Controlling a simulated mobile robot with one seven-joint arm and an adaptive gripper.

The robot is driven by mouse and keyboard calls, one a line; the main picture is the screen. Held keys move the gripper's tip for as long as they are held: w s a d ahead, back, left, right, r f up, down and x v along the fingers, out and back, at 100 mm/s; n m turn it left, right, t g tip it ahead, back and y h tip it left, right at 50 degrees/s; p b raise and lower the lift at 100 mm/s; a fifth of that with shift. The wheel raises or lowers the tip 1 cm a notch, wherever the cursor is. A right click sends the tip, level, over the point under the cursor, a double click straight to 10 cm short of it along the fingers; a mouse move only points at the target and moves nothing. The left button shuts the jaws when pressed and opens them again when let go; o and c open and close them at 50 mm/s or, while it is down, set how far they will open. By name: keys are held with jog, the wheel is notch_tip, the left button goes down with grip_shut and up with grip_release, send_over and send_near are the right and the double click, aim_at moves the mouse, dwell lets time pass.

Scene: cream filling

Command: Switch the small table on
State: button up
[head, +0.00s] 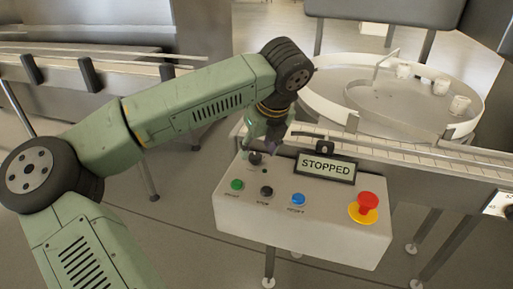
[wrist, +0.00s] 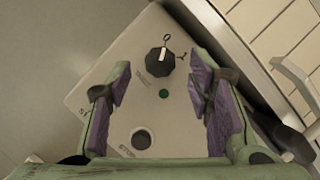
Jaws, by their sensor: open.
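The control box (head: 325,225) stands below my arm, with a display (head: 326,168) reading STOPPED. A black rotary knob (head: 255,158) is on its upper left; it also shows in the wrist view (wrist: 159,60), with its white line toward the O mark and another mark to the right. My gripper (head: 268,140) is above the knob, pointing down. In the wrist view my gripper (wrist: 160,82) is open and empty, its purple pads on either side of the knob's line, apart from it. A small dark green lamp (wrist: 163,94) is below the knob. The round table (head: 385,100) is behind the box.
The box also carries a green button (head: 237,184), a black button (head: 266,191), a blue button (head: 298,199) and a red emergency stop (head: 366,203). Several white cups (head: 459,105) stand on the round table. A conveyor (head: 420,155) runs close behind the box.

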aim_at(255, 159)
jog(key=shift+x, duration=1.2)
jog(key=shift+c, duration=0.4)
grip_shut()
